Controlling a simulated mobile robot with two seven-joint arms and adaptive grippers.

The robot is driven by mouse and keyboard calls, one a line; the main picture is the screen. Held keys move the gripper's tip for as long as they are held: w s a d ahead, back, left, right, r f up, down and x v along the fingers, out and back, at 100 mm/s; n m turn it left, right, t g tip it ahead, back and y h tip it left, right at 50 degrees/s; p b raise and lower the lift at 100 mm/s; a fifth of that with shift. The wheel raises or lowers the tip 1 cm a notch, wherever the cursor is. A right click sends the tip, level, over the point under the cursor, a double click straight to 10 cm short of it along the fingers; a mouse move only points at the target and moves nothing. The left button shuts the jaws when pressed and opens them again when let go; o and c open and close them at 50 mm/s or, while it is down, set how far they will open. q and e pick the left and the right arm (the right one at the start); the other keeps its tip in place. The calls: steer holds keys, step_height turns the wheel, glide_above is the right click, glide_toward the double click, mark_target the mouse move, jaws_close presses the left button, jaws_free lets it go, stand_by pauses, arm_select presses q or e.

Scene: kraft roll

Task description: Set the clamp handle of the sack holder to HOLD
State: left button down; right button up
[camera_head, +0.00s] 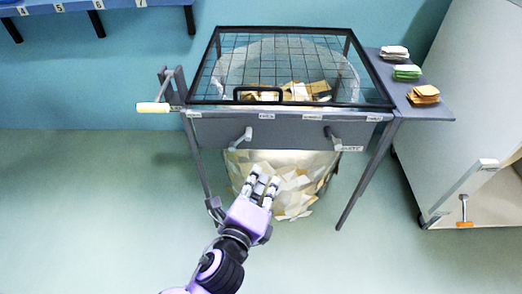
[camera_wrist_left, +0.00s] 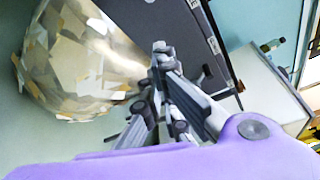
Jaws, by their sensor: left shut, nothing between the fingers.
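The sack holder (camera_head: 225,130) is a grey frame with a mesh lid. Its clear sack (camera_head: 285,180), full of paper scraps, hangs below and also shows in the wrist view (camera_wrist_left: 80,60). My purple left gripper (camera_head: 264,180) is shut and empty, in front of the sack and below the left handle. It also shows in the wrist view (camera_wrist_left: 160,95). My right gripper is out of view.
A lever with a cream grip (camera_head: 153,107) sticks out at the holder's left. A side shelf (camera_head: 428,106) at the right bears stacks of coloured pieces. A white cabinet (camera_head: 450,90) stands at the far right. The floor at the left is clear.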

mark_target(240, 140)
arm_select(q)
steer(key=shift+w, duration=0.1)
steer(key=b+x, duration=0.3)
steer(key=x, duration=0.7)
steer(key=shift+a+r, duration=0.3)
steer(key=shift+a, duration=0.3)
steer(key=shift+a+r, duration=0.25)
steer(key=shift+a, duration=0.4)
steer(key=shift+a+r, duration=0.3)
steer(key=shift+a, duration=0.3)
